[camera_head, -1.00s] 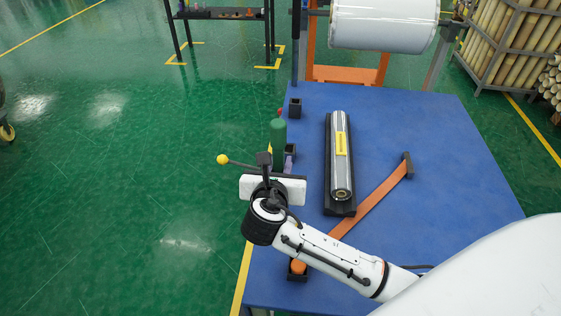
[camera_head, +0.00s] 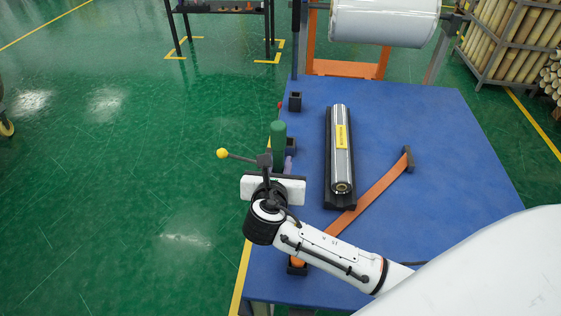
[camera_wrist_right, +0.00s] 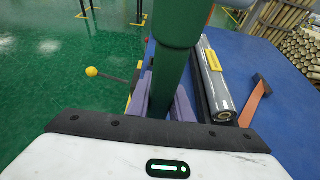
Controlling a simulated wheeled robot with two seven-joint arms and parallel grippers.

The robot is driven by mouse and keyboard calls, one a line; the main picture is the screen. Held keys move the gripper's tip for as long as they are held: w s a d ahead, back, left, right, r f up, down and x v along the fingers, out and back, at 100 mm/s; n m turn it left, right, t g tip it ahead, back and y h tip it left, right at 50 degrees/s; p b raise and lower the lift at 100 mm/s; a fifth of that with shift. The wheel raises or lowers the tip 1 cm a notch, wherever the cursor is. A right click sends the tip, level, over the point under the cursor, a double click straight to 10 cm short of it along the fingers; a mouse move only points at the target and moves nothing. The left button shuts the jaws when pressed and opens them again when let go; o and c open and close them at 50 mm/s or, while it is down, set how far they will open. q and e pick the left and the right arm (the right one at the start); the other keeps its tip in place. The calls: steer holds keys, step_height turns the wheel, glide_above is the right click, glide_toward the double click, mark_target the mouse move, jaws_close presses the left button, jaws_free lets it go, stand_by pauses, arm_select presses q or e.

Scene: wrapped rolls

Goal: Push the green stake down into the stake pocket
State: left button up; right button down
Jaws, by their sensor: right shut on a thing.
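The green stake (camera_head: 278,141) stands about upright at the left edge of the blue table in the head view. It fills the upper middle of the right wrist view (camera_wrist_right: 172,75). My right gripper (camera_head: 284,164) is shut on it, with purple fingers (camera_wrist_right: 182,112) on both sides of it. A black stake pocket (camera_head: 291,145) shows just right of the stake, partly hidden behind it. The stake's lower end is hidden by the gripper, so I cannot tell whether it is in a pocket. My left gripper is not in view.
A wrapped roll (camera_head: 341,150) lies in a black cradle on the blue table (camera_head: 440,150). An orange strap (camera_head: 370,195) crosses the table in front. Another black pocket (camera_head: 295,101) stands farther back. A lever with a yellow knob (camera_head: 222,154) sticks out left of the gripper.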

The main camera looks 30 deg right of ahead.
steer(key=shift+f+b, duration=0.55)
steer(key=shift+f, duration=1.25)
steer(key=c, duration=1.5)
jaws_free()
steer(key=shift+s+a, duration=0.1)
steer(key=p+v, duration=0.1)
steer(key=v, duration=0.9)
